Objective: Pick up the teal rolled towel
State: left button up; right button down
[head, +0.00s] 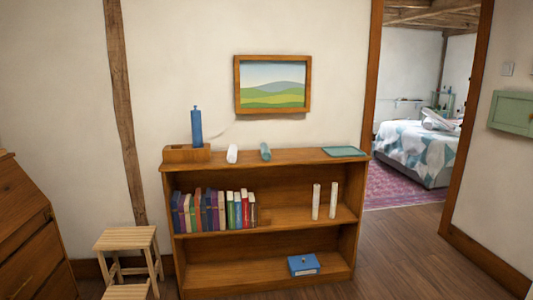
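The teal rolled towel (265,152) lies on top of the wooden bookshelf (300,157), near the middle. A white roll (232,154) lies to its left, apart from it. A flat teal item (344,152) lies to its right, near the shelf top's right end. Neither of my grippers shows in the head view.
A blue bottle (196,126) stands at a wooden box (186,154) on the shelf top's left. Books (212,211), two white cylinders (316,201) and a blue box (303,265) fill lower shelves. A stool (126,239) stands front left. Floor (400,250) at right is clear.

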aim_at(265, 154)
jog(key=i+l+u, duration=0.35)
jog(key=i+l, duration=0.6)
jog(key=i, duration=0.3)
jog(key=i+l+u, duration=0.3)
jog(key=i+l, duration=0.85)
jog(key=l, duration=0.2)
